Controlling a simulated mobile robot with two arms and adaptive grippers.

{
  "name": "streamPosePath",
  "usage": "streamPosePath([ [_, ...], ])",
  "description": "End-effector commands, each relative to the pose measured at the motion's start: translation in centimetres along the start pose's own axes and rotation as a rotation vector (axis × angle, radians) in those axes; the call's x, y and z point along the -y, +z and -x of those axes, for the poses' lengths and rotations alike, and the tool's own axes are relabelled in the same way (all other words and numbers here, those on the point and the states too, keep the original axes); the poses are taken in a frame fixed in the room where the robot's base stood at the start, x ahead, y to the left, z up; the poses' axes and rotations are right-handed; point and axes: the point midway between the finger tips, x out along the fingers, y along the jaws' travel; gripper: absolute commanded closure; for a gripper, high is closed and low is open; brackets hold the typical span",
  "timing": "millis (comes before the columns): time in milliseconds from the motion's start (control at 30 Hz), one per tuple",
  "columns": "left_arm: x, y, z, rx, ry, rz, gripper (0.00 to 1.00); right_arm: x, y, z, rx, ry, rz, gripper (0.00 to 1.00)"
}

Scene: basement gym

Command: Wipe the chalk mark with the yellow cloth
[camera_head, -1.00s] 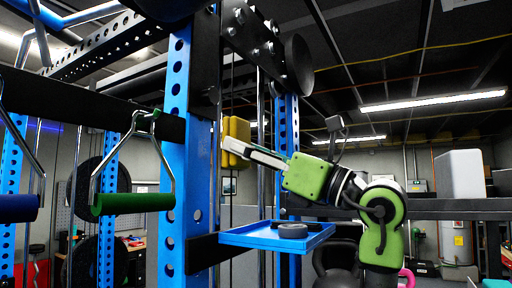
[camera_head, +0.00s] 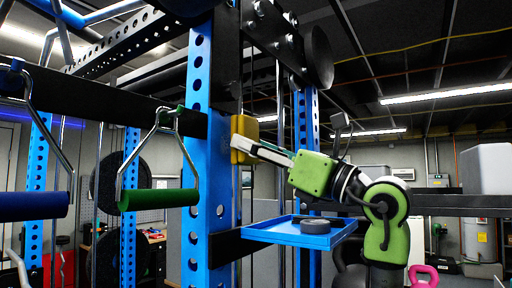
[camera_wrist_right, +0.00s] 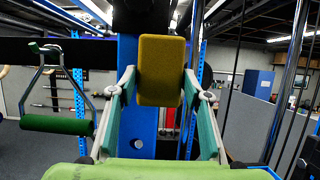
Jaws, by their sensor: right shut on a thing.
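The yellow cloth (camera_head: 246,127) looks like a thick upright block. My right gripper (camera_head: 240,144) is shut on it and holds it at the right edge of the blue rack upright (camera_head: 204,150). In the right wrist view the cloth (camera_wrist_right: 160,65) sits between the fingertips of my right gripper (camera_wrist_right: 160,78), in front of the blue upright (camera_wrist_right: 138,135). I cannot tell whether the cloth touches the upright. I see no chalk mark in either view. My left gripper is not in view.
A green handle (camera_head: 158,199) and a blue handle (camera_head: 35,205) hang at left. A dark round pad (camera_head: 317,57) sits above.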

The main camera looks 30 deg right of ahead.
Motion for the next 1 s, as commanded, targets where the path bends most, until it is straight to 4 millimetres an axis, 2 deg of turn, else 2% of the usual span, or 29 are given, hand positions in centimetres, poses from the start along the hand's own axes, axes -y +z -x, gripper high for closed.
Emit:
streamPosePath([
  [867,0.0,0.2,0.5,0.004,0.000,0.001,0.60,0.0,-0.6,-1.5,-0.001,0.000,0.000,0.73],
  [1000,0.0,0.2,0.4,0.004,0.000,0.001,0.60,-0.7,-0.6,-1.5,0.000,0.001,0.002,0.73],
])
